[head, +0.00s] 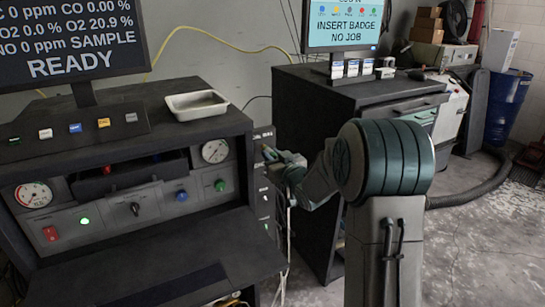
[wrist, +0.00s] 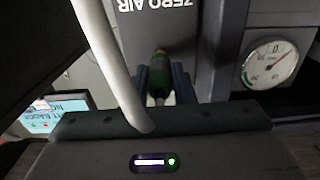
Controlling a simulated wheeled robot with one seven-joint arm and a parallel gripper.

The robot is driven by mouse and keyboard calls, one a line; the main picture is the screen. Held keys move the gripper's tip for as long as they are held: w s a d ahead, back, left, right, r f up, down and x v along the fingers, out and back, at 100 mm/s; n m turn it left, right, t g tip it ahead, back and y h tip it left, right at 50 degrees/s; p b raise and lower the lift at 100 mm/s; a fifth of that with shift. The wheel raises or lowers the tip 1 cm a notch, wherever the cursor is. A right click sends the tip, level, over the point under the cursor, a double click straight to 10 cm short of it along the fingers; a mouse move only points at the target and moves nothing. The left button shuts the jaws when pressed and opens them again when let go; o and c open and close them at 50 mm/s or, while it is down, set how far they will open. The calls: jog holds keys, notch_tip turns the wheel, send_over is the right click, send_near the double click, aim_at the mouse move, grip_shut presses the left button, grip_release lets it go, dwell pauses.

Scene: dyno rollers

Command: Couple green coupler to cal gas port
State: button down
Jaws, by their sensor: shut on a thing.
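My gripper (wrist: 160,82) is shut on the green coupler (wrist: 160,88), which shows between the two fingers in the wrist view. The coupler's front end points toward a panel with a "ZERO AIR" label (wrist: 152,5), upside down in this view. Whether the coupler touches a port there is hidden. In the head view my gripper (head: 271,155) is at the right side of the dark bench, beside a column of small labelled fittings (head: 265,196). The labels are too small to read, so I cannot tell which is the cal gas port. A pale hose (wrist: 112,65) crosses the wrist view close by.
The dark bench (head: 185,113) carries gauges, buttons, a pale tray (head: 197,105) and a "READY" screen (head: 75,40). A black cabinet (head: 300,105) with a badge screen (head: 342,25) stands close behind my arm. Pale hoses (head: 284,262) hang below. Floor at right is open.

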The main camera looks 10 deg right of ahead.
jog(key=shift+w+a+r+b, duration=0.2)
jog(key=shift+w+b, duration=0.15)
jog(key=shift+w, duration=0.2)
jog(key=c, duration=1.1)
grip_release()
jog(key=shift+c, duration=0.2)
jog(key=shift+f, duration=0.1)
jog(key=shift+s, duration=0.1)
